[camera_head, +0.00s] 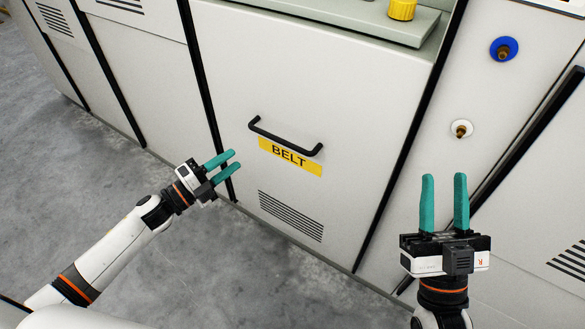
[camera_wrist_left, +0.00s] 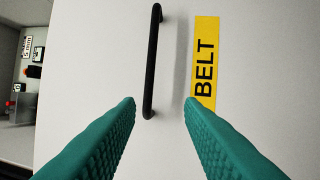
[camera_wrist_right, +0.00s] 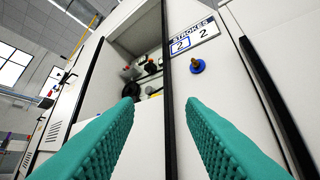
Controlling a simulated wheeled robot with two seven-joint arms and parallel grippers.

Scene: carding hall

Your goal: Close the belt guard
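The belt guard (camera_head: 330,95) is a pale grey panel with a yellow BELT label (camera_head: 290,156) and a black bar handle (camera_head: 285,139). It looks roughly level with the panels beside it; I cannot tell whether it is fully shut. My left gripper (camera_head: 236,161) is open and empty, left of the label and below the handle's left end. In the left wrist view the handle (camera_wrist_left: 152,60) stands ahead, its near end between the fingertips in the picture, not gripped. My right gripper (camera_head: 444,176) is open and empty, right of the guard.
A greenish ledge (camera_head: 350,22) with a yellow knob (camera_head: 402,9) lies above the guard. A STROKES sign (camera_wrist_right: 194,36) shows in the right wrist view. The grey floor (camera_head: 90,190) at left is clear.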

